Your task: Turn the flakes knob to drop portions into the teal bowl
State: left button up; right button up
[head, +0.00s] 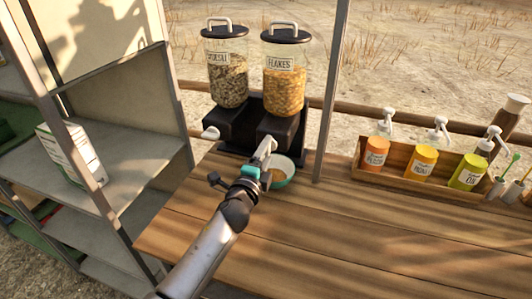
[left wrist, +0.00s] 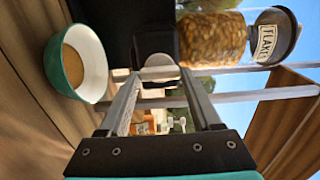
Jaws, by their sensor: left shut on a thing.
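The flakes dispenser (head: 284,88) is a clear canister of golden flakes with a dark lid, on a black stand. My left gripper (head: 266,148) is at the front of the stand, below this canister, with its fingers shut on the pale flakes knob (left wrist: 157,65). The fingers hide most of the knob in the head view. The teal bowl (head: 286,163) stands on the counter under the flakes spout, just right of the gripper. It also shows in the left wrist view (left wrist: 93,52), with a brownish layer inside. My right gripper is not in view.
A muesli dispenser (head: 227,85) stands left of the flakes, with its own white knob (head: 211,133). A wooden box (head: 400,183) of pump bottles sits right, beyond a post (head: 330,95). Shelves (head: 125,150) stand at left. The front counter (head: 350,240) is clear.

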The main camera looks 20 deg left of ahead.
pick_arm(q)
jog(key=o, duration=1.4)
jog(key=s, duration=1.5)
jog(key=shift+s+a, duration=0.15)
jog(key=shift+a, duration=0.1)
jog(key=shift+c, duration=0.2)
